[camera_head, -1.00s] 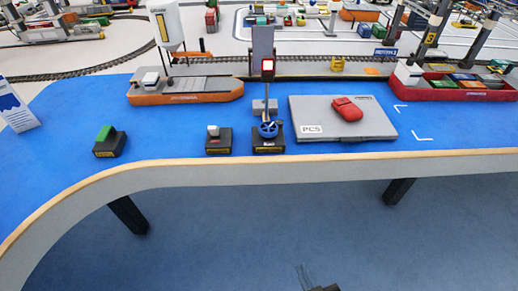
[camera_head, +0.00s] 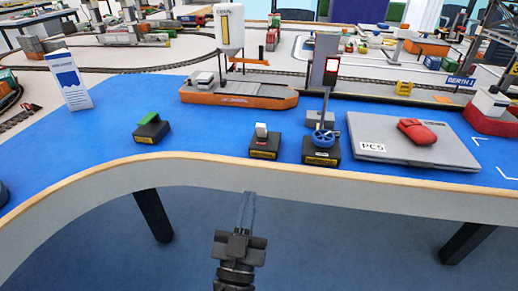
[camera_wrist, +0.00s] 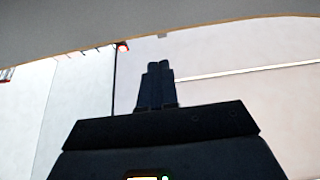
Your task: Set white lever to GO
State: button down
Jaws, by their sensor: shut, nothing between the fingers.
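The white lever (camera_head: 262,130) stands on a small black box (camera_head: 265,147) near the front edge of the blue table, in the head view. A yellow label is on the box's front; I cannot read its words. My gripper (camera_head: 248,196) is in front of the table, below and slightly left of the lever box in the picture, apart from it. Its fingers are together and empty, pointing up in the picture. In the wrist view my gripper (camera_wrist: 157,66) also shows its fingers together, under a grey edge. The lever is not visible in the wrist view.
A blue wheel (camera_head: 324,138) on a black box stands just right of the lever. A green-topped black box (camera_head: 151,128) is to the left. A grey laptop (camera_head: 435,152) with a red pouch lies right.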

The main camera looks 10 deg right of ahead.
aim_at(261, 129)
jog(key=shift+a+r, duration=0.1)
jog(key=shift+r, duration=0.05)
jog(key=shift+w, duration=0.1)
jog(key=p+x, duration=0.2)
jog(key=x, duration=1.2)
jog(key=shift+r+p, duration=0.1)
jog(key=shift+p, duration=0.3)
jog(key=shift+r, duration=0.1)
